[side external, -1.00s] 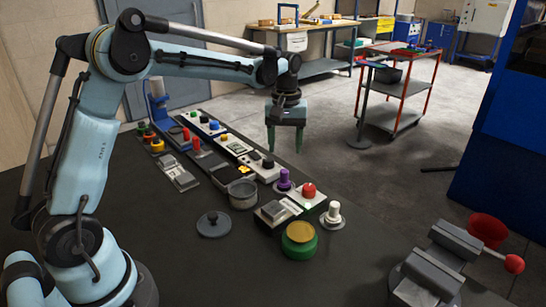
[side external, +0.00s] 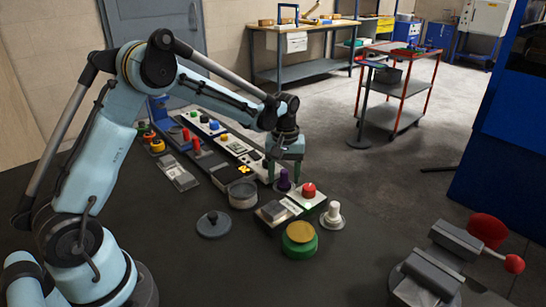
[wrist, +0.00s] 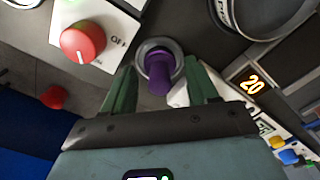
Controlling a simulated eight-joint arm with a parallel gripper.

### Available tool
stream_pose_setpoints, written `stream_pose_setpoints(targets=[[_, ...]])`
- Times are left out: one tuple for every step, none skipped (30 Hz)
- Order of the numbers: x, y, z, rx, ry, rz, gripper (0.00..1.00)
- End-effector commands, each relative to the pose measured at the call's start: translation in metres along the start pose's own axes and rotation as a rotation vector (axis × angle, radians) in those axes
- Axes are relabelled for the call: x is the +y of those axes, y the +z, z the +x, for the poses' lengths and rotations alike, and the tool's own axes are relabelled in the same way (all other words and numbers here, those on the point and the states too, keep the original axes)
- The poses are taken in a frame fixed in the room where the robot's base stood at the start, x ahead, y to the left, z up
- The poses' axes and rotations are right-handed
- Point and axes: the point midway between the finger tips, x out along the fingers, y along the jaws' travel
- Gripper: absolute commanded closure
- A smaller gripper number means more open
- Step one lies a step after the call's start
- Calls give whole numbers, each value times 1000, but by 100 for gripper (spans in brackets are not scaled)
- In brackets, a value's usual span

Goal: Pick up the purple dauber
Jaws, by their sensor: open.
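The purple dauber (side external: 284,181) stands upright on the dark table, just left of the red knob. In the wrist view the purple dauber (wrist: 159,70) lies between the two green fingers, with its round base on the table behind it. My gripper (side external: 286,181) is open and low over the dauber, pointing down. In the wrist view my gripper (wrist: 161,88) has one finger on each side of the dauber, with a gap visible on both sides. Whether the fingers touch the table is unclear.
A red knob (side external: 308,189) on a white box is close beside the dauber, also seen in the wrist view (wrist: 83,41). A white dauber (side external: 333,214), a green button with a tan top (side external: 299,237) and a round grey pot (side external: 242,192) stand nearby.

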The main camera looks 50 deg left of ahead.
Motion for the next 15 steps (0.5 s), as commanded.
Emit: stream_pose_setpoints(targets=[[0,0,0,0,0,0,41],[0,0,0,0,0,0,43],[0,0,0,0,0,0,49],[0,0,0,0,0,0,54],[0,0,0,0,0,0,58],[0,0,0,0,0,0,64],[0,0,0,0,0,0,69],[0,0,0,0,0,0,74],[0,0,0,0,0,0,80],[0,0,0,0,0,0,84],[0,0,0,0,0,0,89],[0,0,0,0,0,0,95],[0,0,0,0,0,0,100],[0,0,0,0,0,0,100],[0,0,0,0,0,0,100]])
